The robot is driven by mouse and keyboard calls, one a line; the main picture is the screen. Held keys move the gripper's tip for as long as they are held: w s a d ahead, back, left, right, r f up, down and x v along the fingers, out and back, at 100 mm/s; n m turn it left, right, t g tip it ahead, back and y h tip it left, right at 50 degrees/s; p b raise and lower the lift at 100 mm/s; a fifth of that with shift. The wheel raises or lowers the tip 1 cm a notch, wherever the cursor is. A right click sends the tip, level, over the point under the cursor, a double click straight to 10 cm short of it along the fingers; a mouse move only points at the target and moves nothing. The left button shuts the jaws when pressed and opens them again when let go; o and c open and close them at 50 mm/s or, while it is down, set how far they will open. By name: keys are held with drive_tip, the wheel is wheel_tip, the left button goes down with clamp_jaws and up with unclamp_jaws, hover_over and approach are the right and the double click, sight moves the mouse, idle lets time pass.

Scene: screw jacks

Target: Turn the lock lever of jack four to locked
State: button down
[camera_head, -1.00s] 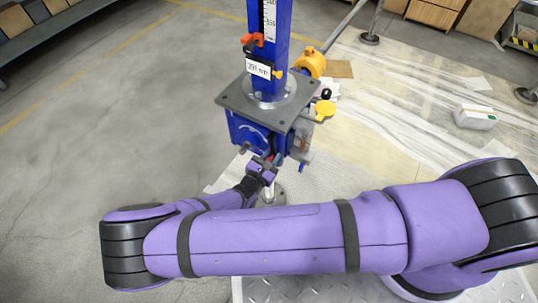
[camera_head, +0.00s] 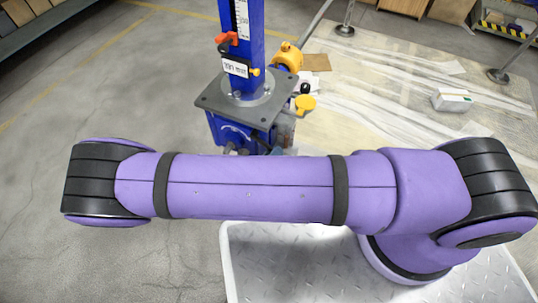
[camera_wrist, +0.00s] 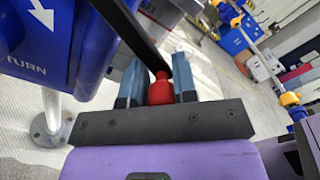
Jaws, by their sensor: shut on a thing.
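A blue jack (camera_head: 231,135) stands in the upper middle of the head view, with a grey plate (camera_head: 247,102) on it. In the wrist view its blue housing (camera_wrist: 28,45) fills the upper left and shows a white arrow and the word TURN. A black lever (camera_wrist: 132,32) runs down from the top and ends in a red knob (camera_wrist: 160,91). My gripper (camera_wrist: 158,80) has the red knob between its two blue-grey fingers and is shut on it. In the head view my arm hides the gripper and the lever. I cannot read the jack's number.
A yellow cap (camera_head: 305,103) and an orange-yellow part (camera_head: 288,56) are on the jack's right side. A red clip (camera_head: 227,39) and a white readout label (camera_head: 236,67) are on the column. A white box (camera_head: 452,100) lies at the right. The floor at the left is clear.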

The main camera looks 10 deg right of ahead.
drive_tip(key=r+n, duration=0.2)
drive_tip(key=d+r+n, duration=0.1)
drive_tip(key=shift+s+n, duration=0.25)
drive_tip(key=shift+n, duration=0.15)
drive_tip(key=shift+r+n, duration=0.6)
drive_tip(key=shift+n, duration=0.2)
drive_tip(key=shift+a+r, duration=0.1)
drive_tip(key=c, duration=1)
unclamp_jaws()
